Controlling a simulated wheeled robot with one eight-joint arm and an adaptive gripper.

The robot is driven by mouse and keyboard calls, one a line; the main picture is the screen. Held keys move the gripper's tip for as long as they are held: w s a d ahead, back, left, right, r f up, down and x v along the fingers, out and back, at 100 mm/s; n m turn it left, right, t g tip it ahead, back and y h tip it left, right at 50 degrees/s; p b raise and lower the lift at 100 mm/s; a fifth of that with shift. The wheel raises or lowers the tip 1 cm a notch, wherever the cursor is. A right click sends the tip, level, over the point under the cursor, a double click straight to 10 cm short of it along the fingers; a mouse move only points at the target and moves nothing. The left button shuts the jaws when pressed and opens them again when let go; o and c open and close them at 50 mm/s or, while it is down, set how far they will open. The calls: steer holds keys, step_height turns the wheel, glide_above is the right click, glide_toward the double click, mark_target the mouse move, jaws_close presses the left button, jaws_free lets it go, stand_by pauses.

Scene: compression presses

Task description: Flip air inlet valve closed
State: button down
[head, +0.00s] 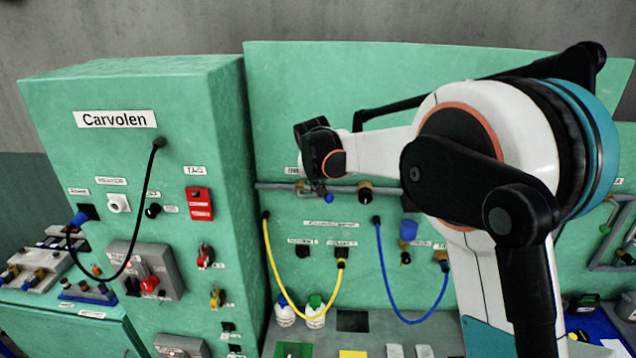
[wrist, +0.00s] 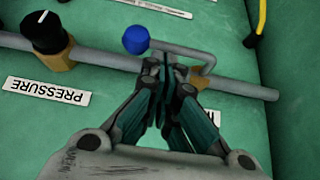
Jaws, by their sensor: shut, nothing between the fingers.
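The likely air inlet valve is a small lever with a blue round knob (wrist: 136,39) on a grey pipe (wrist: 245,88) in the wrist view. The blue knob also shows in the head view (head: 328,198), just below my gripper. My gripper (wrist: 172,72) is shut and empty. Its fingertips are at the pipe beside the lever and overlap it in the picture; I cannot tell whether they touch. The fingers hide part of the valve body and most of a white label beside the pipe.
A black knob on a brass fitting (wrist: 48,40), labelled PRESSURE, sits on the same pipe. Yellow (head: 285,290) and blue (head: 400,305) hoses hang below on the green panel. The Carvolen cabinet (head: 130,200) stands at left, projecting forward.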

steer(key=shift+d+f+y+b, duration=0.2)
steer(key=shift+y+b, duration=0.1)
steer(key=shift+b, duration=0.15)
